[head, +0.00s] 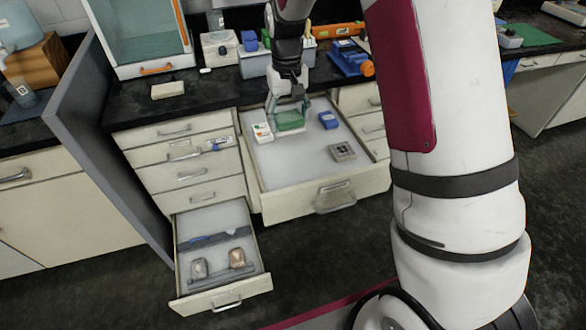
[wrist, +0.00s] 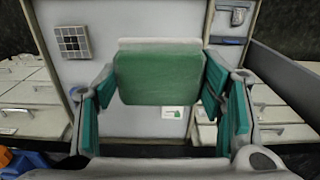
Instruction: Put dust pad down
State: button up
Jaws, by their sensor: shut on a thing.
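My gripper (head: 288,110) reaches down over the large open drawer (head: 315,178). It is shut on a green pad with a pale edge, which I take as the dust pad (head: 290,123). In the wrist view the dust pad (wrist: 160,77) sits between the teal fingers of my gripper (wrist: 158,85), its broad green face towards the camera. The drawer's pale floor (wrist: 130,20) shows around it. I cannot tell whether the pad touches the floor.
In the drawer, a white-and-green box (head: 262,132) is left of the pad, a blue box (head: 328,120) right, and a grey block with dark holes (head: 342,152) front right. The drawer's front middle is clear. A lower drawer (head: 218,220) stands open at left.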

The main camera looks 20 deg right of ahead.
jog(key=b, duration=0.5)
send_over(292, 171)
notch_tip(292, 171, down, 5)
notch_tip(292, 171, down, 12)
jog(key=shift+w+f, duration=0.1)
jog(key=shift+f, duration=0.1)
jog(key=shift+f, duration=0.1)
jog(key=o, duration=1)
notch_tip(292, 171, up, 12)
jog(key=shift+r, duration=0.2)
